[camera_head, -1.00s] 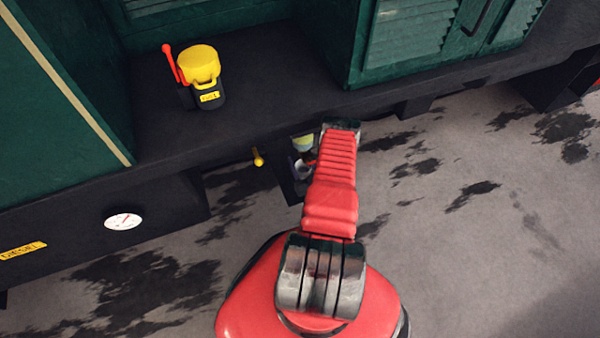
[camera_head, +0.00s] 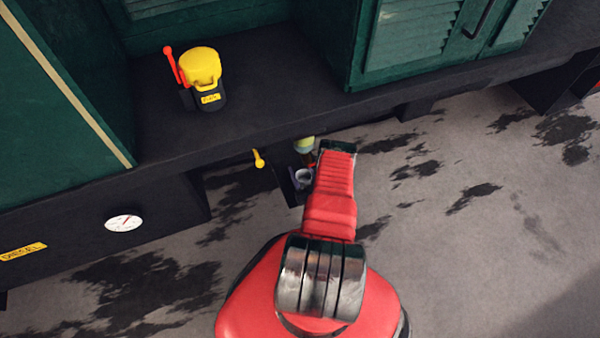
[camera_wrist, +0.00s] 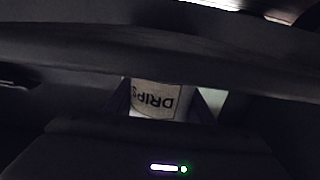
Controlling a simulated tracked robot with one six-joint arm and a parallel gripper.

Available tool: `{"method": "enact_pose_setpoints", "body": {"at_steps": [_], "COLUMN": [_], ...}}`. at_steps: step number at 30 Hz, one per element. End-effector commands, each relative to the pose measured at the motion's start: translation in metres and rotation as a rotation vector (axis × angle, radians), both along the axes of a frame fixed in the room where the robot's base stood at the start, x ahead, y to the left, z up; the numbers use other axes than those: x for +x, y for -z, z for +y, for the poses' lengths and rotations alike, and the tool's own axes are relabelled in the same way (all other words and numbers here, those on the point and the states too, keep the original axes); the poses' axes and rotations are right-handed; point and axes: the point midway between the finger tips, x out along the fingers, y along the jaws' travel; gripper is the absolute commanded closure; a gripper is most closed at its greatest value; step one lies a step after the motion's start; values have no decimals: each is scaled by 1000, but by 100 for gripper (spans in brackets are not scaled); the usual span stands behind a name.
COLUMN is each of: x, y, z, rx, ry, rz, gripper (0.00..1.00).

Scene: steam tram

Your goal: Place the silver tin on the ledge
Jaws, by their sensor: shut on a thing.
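The silver tin (camera_head: 304,175) shows as a small grey rim just left of my arm's red forearm, below the tram's dark edge. In the wrist view the tin (camera_wrist: 155,98) has a pale label reading DRIPS, upside down. My gripper (camera_wrist: 163,104) is shut on the tin, with one finger on each side of it. In the head view my gripper is mostly hidden by the forearm. A wide dark ledge (camera_head: 255,118) runs along the tram's side, above and behind the tin.
A green louvred cabinet (camera_head: 425,45) stands at right. A green-yellow item (camera_head: 304,145) is just behind the tin. A yellow knob (camera_head: 258,158) sticks out left. The ledge between can and cabinet is clear.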

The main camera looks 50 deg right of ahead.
Motion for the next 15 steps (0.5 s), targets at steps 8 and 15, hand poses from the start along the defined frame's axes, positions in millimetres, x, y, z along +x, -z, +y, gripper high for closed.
{"method": "enact_pose_setpoints", "body": {"at_steps": [8, 15], "x": [0, -1], "y": [7, 9], "z": [0, -1], "rx": [0, 0], "ry": [1, 1], "rz": [0, 0], "gripper": [75, 50]}}
